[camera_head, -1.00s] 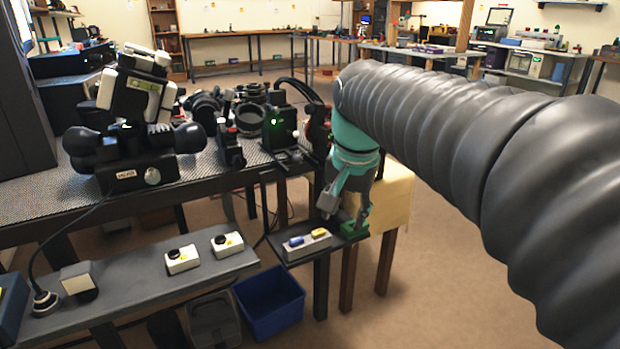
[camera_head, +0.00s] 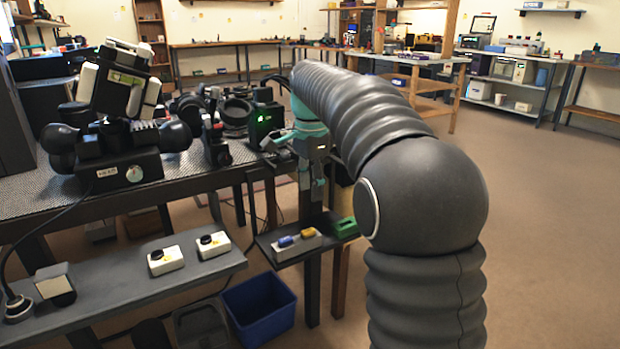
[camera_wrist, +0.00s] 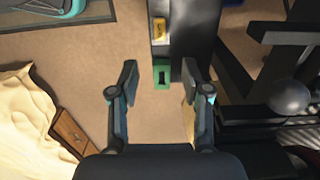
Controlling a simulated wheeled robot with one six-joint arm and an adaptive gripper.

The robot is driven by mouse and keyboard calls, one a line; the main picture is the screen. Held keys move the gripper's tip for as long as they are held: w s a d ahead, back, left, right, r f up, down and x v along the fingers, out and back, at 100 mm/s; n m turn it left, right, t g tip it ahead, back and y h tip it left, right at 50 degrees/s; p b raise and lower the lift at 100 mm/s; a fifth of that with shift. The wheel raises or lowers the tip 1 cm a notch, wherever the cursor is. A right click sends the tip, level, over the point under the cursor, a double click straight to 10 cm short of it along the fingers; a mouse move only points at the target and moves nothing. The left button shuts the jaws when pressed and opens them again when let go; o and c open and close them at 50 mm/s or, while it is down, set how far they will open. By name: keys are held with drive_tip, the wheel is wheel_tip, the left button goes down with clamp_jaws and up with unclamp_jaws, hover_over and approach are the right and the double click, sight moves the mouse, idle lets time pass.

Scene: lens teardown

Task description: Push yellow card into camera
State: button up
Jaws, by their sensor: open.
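A small yellow piece (camera_head: 308,232), likely the yellow card, sits beside a blue one in a grey holder (camera_head: 301,243) on a small dark shelf. The yellow piece also shows near the top of the wrist view (camera_wrist: 159,28). My gripper (camera_head: 311,205) points down above this shelf, apart from the pieces. In the wrist view my gripper (camera_wrist: 160,76) has its fingers spread, with nothing held; a green block (camera_wrist: 162,76) shows below and between them. Two white boxes with black round tops, one nearer (camera_head: 165,260) and one farther (camera_head: 213,244), stand on the long grey shelf. I cannot tell which device is the camera.
The green block (camera_head: 346,228) sits at the small shelf's right end. A black device with a green light (camera_head: 263,120) and other lens gear crowd the bench (camera_head: 215,178) behind. A blue bin (camera_head: 262,307) stands on the floor below. The floor at right is open.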

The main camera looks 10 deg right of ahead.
sight(311, 229)
wheel_tip(311, 229, down, 11)
drive_tip(key=b, duration=0.2)
drive_tip(key=shift+r+b, duration=0.1)
drive_tip(key=shift+b, duration=0.2)
clamp_jaws()
drive_tip(key=c, duration=0.7)
unclamp_jaws()
clamp_jaws()
drive_tip(key=shift+r+p, duration=0.95)
drive_tip(key=shift+p, duration=0.05)
drive_tip(key=shift+r+p, duration=2.15)
